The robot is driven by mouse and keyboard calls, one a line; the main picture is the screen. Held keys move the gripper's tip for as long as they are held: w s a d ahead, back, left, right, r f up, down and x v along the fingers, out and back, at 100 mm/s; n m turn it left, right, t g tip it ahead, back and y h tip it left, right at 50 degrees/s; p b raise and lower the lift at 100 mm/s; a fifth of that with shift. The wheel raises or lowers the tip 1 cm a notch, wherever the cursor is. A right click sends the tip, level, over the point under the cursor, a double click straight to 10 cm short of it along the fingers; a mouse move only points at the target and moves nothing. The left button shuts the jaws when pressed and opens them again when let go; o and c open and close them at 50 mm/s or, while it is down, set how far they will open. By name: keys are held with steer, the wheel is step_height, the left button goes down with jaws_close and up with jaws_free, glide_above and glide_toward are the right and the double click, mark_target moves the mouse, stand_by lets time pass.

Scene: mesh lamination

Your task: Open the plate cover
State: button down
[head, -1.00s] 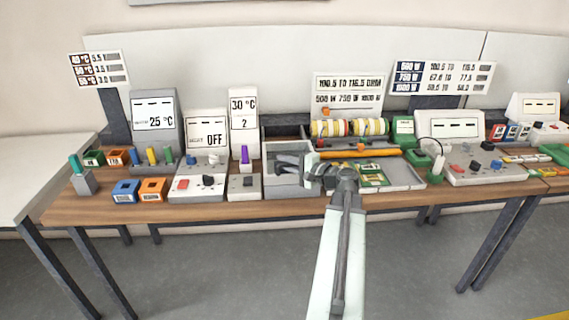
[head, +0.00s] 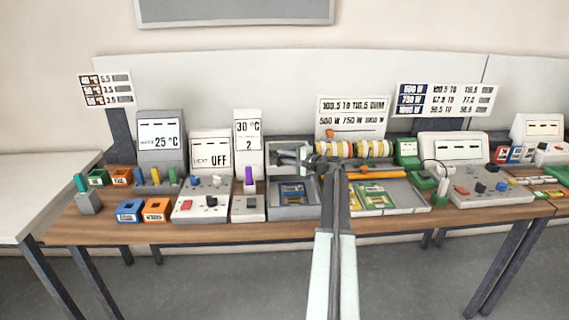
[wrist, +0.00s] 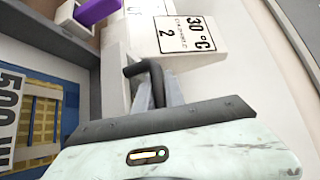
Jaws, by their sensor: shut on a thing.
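The grey plate cover (head: 288,143) stands raised at the back of its box (head: 292,214) in the head view. Below it, the box's inside lies uncovered and shows a blue-framed plate with a yellowish grid (head: 293,192). The plate also shows at the left of the wrist view (wrist: 42,120), beside a label reading 500 W. My gripper (head: 285,157) reaches in from the right, in front of the raised cover. In the wrist view my gripper (wrist: 152,85) is shut on a dark bar, seemingly the cover's handle. The fingers partly hide the grip.
A display reading 30 °C (head: 248,132) and a control box with a purple lever (head: 249,178) stand close to the left. A tray with green and yellow plates (head: 406,198), an orange bar (head: 378,174) and yellow rolls (head: 358,148) lie to the right.

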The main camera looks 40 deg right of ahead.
steer(key=shift+w+d, duration=0.35)
steer(key=shift+w, duration=0.05)
steer(key=c, duration=1.7)
jaws_free()
steer(key=s+r+p, duration=0.1)
steer(key=s, duration=0.6)
steer(key=shift+s+d, duration=0.3)
steer(key=shift+s, duration=0.1)
